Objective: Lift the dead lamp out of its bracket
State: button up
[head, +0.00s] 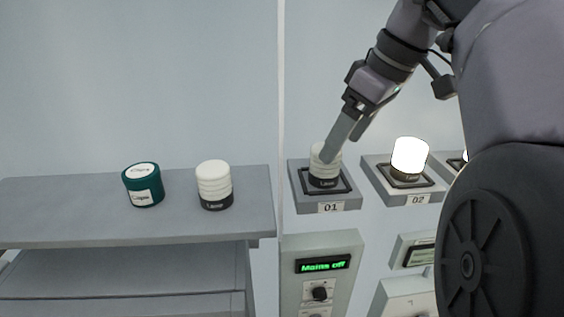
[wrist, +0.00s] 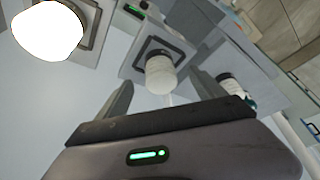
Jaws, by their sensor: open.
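The dead lamp (head: 324,166), ribbed and off-white with a dark base, stands upright in the square bracket (head: 344,204) marked 01. It is unlit. My gripper (head: 328,156) reaches down to it from the upper right, and one finger hides part of the lamp in the head view. In the wrist view the unlit lamp (wrist: 160,75) shows ahead, between the lines of my open gripper's fingers (wrist: 164,88). I cannot tell whether either finger touches it. The bracket (wrist: 139,58) surrounds its base.
A lit lamp (head: 409,157) stands in bracket 02 (head: 421,199), close on the right. Left, a grey shelf (head: 80,215) bears another white lamp (head: 213,185) and a green container (head: 143,185). Below bracket 01, a panel's display (head: 323,264) reads "Mains off".

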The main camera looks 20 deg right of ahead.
jog(key=shift+w+d+f, duration=0.2)
jog(key=shift+f, duration=0.35)
jog(key=shift+w+d+f, duration=0.15)
jog(key=shift+d+f, duration=0.05)
jog(key=shift+f, duration=0.35)
jog(key=a+f, duration=0.1)
jog(key=w+a+f, duration=0.1)
jog(key=w+f+b, duration=0.1)
jog(key=shift+w+a+f, duration=0.2)
jog(key=shift+a+f, duration=0.1)
jog(key=shift+a, duration=0.1)
jog(key=shift+w+f, duration=0.15)
jog(key=shift+f, duration=0.1)
jog(key=shift+d, duration=0.35)
jog(key=shift+a, duration=0.2)
jog(key=c, duration=1.6)
jog(key=shift+r, duration=0.2)
